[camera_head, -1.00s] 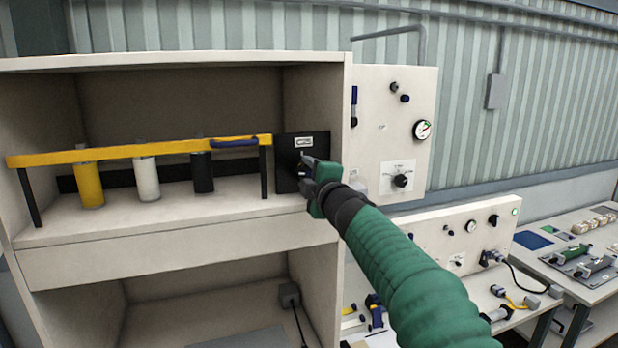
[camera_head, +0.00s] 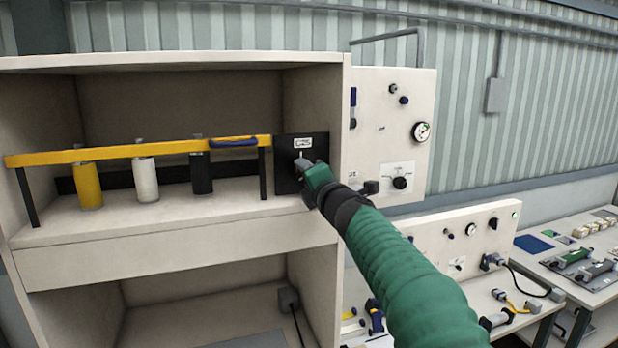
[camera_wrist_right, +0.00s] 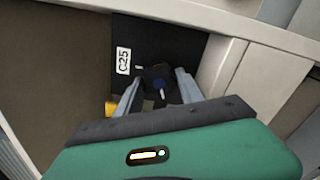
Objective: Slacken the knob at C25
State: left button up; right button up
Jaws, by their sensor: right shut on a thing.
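The black plate (camera_head: 287,150) with the white C25 label (camera_head: 303,142) stands at the right end of the shelf, inside the cabinet. My right gripper (camera_head: 304,166) is at this plate, just below the label, and hides the knob in the head view. In the right wrist view the dark knob (camera_wrist_right: 157,80) lies between the two grey fingers of my right gripper (camera_wrist_right: 160,92), which is shut on it. The C25 label (camera_wrist_right: 123,61) also shows there, left of the knob. My left gripper is not in view.
A yellow rail (camera_head: 115,152) on black legs runs along the shelf, with yellow, white and black cylinders below it. The cabinet's side wall is close to the right of the plate. A panel (camera_head: 375,120) with a gauge and another knob (camera_head: 400,183) stands further right.

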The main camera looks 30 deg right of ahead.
jog(key=shift+w+a+f, duration=0.1)
jog(key=shift+a+f, duration=0.05)
jog(key=shift+f, duration=0.3)
jog(key=o, duration=1)
jog(key=shift+o, duration=2)
jog(key=shift+w+a+r, duration=0.1)
jog(key=shift+w, duration=0.1)
jog(key=shift+s+r, duration=0.1)
